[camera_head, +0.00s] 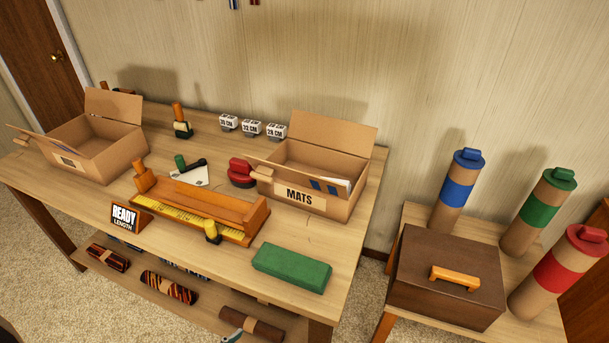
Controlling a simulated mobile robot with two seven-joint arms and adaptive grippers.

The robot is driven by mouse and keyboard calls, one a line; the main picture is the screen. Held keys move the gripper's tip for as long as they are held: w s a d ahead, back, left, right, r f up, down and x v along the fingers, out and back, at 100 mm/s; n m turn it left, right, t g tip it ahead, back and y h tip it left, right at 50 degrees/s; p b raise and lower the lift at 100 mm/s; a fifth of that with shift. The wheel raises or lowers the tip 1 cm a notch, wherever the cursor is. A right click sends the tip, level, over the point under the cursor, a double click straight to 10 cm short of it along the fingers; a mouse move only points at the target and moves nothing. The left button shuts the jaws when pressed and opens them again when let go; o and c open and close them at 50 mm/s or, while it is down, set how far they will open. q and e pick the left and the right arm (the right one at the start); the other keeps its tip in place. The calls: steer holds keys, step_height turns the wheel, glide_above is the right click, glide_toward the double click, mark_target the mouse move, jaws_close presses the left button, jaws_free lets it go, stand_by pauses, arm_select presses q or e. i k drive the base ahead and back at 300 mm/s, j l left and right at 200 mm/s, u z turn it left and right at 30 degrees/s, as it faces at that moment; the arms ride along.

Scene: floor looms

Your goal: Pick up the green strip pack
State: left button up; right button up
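A long green block-shaped pack (291,267) with rounded edges lies flat on the front right part of the wooden table (345,240). It is the only green pack of this shape that I see, and nothing covers it. Neither of my grippers can be made out in the head view.
A yellow-scaled wooden measuring jig (205,208) stands left of the pack, with a MATS box (318,170) behind it. A READY LENGTH sign (130,217) and an open box (92,145) are farther left. A side table holds a brown chest (447,277) and banded tubes (537,212).

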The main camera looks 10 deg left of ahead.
mark_target(311, 274)
steer(key=i+l+u, duration=0.1)
steer(key=l+u, duration=0.6)
steer(key=i+l, duration=0.05)
